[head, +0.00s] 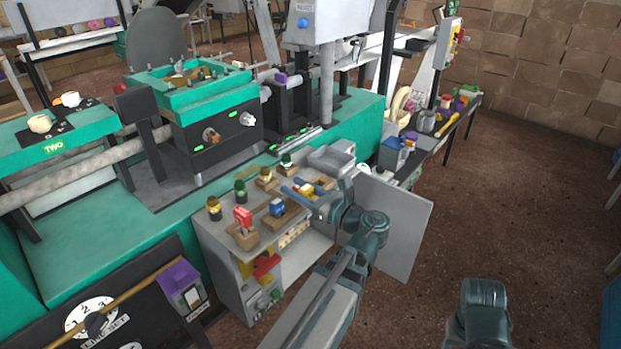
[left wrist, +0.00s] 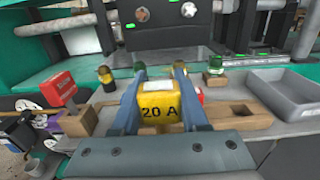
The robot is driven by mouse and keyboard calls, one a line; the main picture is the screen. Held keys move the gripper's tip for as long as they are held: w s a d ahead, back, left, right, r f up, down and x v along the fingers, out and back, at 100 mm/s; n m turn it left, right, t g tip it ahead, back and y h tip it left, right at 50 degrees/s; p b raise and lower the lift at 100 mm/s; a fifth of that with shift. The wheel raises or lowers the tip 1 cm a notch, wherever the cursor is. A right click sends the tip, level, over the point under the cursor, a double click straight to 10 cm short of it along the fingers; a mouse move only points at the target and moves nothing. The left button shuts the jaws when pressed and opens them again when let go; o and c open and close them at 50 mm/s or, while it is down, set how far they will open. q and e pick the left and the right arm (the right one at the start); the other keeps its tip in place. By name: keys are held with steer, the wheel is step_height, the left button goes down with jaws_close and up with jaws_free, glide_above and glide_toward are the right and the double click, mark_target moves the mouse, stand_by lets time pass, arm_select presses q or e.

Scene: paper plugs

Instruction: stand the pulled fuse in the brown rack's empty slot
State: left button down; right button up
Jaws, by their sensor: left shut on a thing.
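My left gripper (left wrist: 163,72) is shut on a yellow fuse (left wrist: 160,103) marked "20 A", with one blue finger on each side. In the head view my left gripper (head: 303,190) is over the bench, with the yellow fuse (head: 307,187) small between its fingers. The brown rack (left wrist: 262,122) lies behind and below the fuse in the left wrist view. A dark empty slot (left wrist: 242,109) shows in the rack to the right of the fuse. The fuse's lower end is hidden, so I cannot tell whether it touches the rack. My right gripper is not in view.
A red fuse (head: 242,216) stands in a wooden block, left of a blue one (head: 277,208). Several green- and amber-topped posts line the bench's back. A grey tray (left wrist: 283,88) stands right of the rack. A grey panel (head: 398,222) hangs beside my left arm.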

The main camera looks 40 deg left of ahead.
arm_select(q)
step_height(320, 180, up, 22)
steer(key=s+p, duration=0.2)
steer(key=p, duration=2)
steer(key=shift+d, duration=0.35)
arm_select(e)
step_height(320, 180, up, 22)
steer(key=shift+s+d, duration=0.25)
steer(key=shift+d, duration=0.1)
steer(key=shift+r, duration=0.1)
arm_select(q)
step_height(320, 180, down, 22)
steer(key=b, duration=2.2)
steer(key=shift+r, duration=0.1)
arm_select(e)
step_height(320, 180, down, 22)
arm_select(q)
steer(key=shift+w, duration=0.2)
